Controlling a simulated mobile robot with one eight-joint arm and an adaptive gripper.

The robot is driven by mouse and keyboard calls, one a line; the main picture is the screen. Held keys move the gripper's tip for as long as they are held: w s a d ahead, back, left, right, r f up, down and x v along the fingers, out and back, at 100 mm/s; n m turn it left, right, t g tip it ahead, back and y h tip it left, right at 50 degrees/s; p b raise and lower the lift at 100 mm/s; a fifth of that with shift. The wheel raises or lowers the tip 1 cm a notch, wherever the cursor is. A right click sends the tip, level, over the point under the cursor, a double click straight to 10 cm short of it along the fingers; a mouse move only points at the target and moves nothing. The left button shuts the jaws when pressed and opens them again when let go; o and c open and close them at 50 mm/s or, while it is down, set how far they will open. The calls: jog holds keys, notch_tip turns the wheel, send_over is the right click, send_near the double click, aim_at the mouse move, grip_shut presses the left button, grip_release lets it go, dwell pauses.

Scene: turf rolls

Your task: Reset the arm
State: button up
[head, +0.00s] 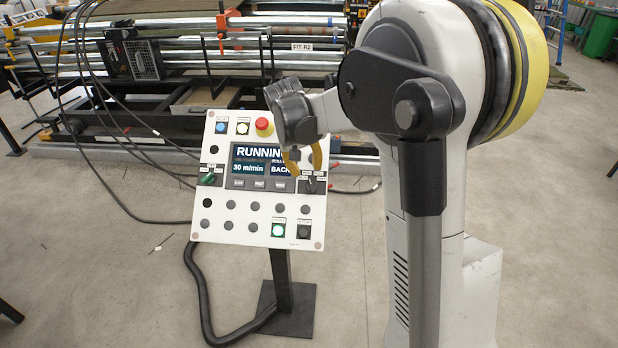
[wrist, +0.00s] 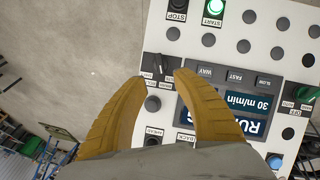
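My gripper (head: 305,160) is in front of the right part of a white control panel (head: 240,215), its wrist partly covering the panel's upper right. In the wrist view its two yellow fingers (wrist: 162,77) are apart with nothing between them. A black selector knob (wrist: 161,64) shows just past the gap between the fingertips; I cannot tell whether they touch it. The same knob shows in the head view (head: 311,186). The panel's screen (head: 262,165) reads RUNNING, 30 m/min and BACK, partly hidden by the gripper. The START button (wrist: 216,8) glows green beside the black STOP button (wrist: 178,6).
The panel has a red mushroom button (head: 264,127), a green selector (head: 208,179) and several black buttons. It stands on a post with a dark foot (head: 288,308) and a thick black cable (head: 205,310). A roller machine (head: 180,65) stands behind. The floor on the left is mostly clear.

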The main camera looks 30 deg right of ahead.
jog(key=shift+v, duration=1.05)
jog(key=s+a+r+n+t+y, duration=0.1)
jog(key=s+a+r, duration=0.25)
jog(key=s, duration=0.25)
jog(key=s+a+r+n+t, duration=0.1)
jog(key=s+a+r, duration=0.2)
jog(key=s+a, duration=0.15)
jog(key=s+a+f+t+y, duration=0.1)
jog(key=s+a, duration=0.2)
jog(key=s, duration=0.4)
jog(key=s+a+f+n+t+y, duration=0.1)
jog(key=s+a+t, duration=0.1)
jog(key=s, duration=0.5)
jog(key=shift+s+a+f, duration=0.25)
jog(key=shift+a+f, duration=0.1)
jog(key=shift+a, duration=0.5)
